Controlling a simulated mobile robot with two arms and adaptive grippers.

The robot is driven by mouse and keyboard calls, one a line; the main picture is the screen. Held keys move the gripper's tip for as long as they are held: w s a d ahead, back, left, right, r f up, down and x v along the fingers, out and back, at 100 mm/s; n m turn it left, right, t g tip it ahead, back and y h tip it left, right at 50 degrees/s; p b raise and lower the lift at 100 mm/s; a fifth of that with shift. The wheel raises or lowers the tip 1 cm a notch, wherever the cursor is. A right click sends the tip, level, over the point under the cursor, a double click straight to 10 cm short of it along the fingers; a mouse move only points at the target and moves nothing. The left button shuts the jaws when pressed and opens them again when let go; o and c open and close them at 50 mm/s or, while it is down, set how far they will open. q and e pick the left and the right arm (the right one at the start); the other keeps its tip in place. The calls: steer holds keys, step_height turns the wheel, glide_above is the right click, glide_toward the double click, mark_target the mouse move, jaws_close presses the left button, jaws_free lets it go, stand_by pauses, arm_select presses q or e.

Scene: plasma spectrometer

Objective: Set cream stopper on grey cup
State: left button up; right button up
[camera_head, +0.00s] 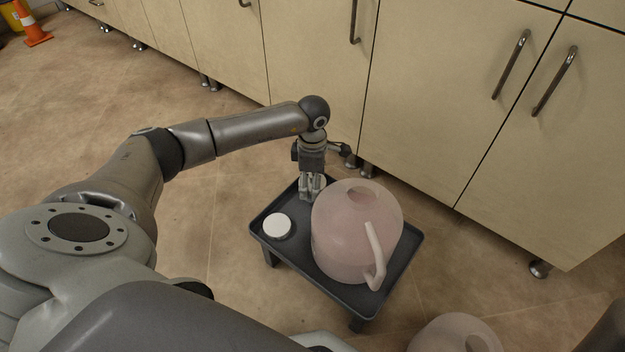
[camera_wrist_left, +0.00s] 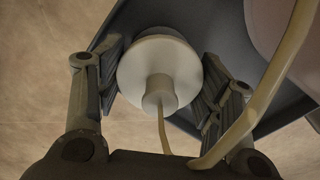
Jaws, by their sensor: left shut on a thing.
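My left gripper (camera_head: 312,194) points down over the far left part of the dark tray table (camera_head: 353,294), beside a large pinkish jug. In the left wrist view its fingers (camera_wrist_left: 160,85) are shut on a round cream stopper (camera_wrist_left: 139,78) with a short knob facing the camera. In the head view the fingers mostly hide it. A small round white-topped thing (camera_head: 277,226) stands on the tray's left corner, apart from the gripper. I cannot tell whether it is the grey cup; no clearly grey cup shows. My right gripper is not in view.
The pinkish jug (camera_head: 342,235) with a pale handle fills the tray's right side, close to my left gripper. A similar jug (camera_head: 440,337) stands at the bottom edge. Beige cabinets (camera_head: 420,95) stand behind. A traffic cone (camera_head: 31,25) is at the far left.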

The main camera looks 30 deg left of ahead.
arm_select(q)
steer(key=o, duration=1.1)
step_height(320, 180, up, 12)
stand_by(0.6)
